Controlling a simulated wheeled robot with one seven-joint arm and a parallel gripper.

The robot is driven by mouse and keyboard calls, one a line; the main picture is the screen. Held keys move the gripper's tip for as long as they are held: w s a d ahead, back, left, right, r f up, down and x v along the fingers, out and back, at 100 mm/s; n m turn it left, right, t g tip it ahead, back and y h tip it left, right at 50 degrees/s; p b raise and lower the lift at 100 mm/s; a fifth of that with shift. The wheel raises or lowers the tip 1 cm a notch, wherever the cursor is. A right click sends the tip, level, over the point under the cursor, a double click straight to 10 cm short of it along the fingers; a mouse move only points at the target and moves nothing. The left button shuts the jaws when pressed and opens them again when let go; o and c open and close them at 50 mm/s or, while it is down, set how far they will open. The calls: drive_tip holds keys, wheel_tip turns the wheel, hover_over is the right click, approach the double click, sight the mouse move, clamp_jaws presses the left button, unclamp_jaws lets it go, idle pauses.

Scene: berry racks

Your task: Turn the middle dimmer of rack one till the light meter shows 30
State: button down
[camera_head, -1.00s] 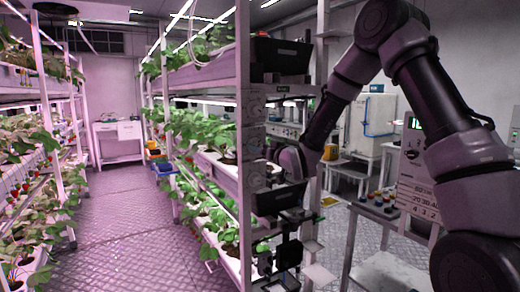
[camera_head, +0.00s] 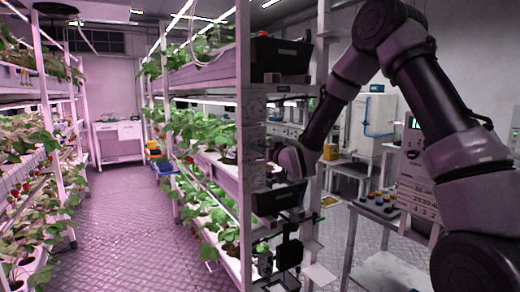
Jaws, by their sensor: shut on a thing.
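My gripper (camera_head: 275,158) is at the end panel (camera_head: 253,130) of the rack in the middle of the view, at mid height. It is shut on a small dimmer knob there. The fingertips and knob are small, dark and largely hidden, so I cannot tell how far the knob is turned. A display with green-lit digits (camera_head: 414,123), likely the light meter, shows at the right.
Black bins (camera_head: 282,55) sit on the rack's end, above and below my gripper. A black device on a stand (camera_head: 288,255) is below. A small table with coloured knobs (camera_head: 378,203) stands right. The aisle (camera_head: 125,215) at left is clear.

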drive_tip(key=shift+f+n, duration=0.1)
drive_tip(key=shift+n, duration=15.7)
drive_tip(key=c, duration=0.5)
unclamp_jaws()
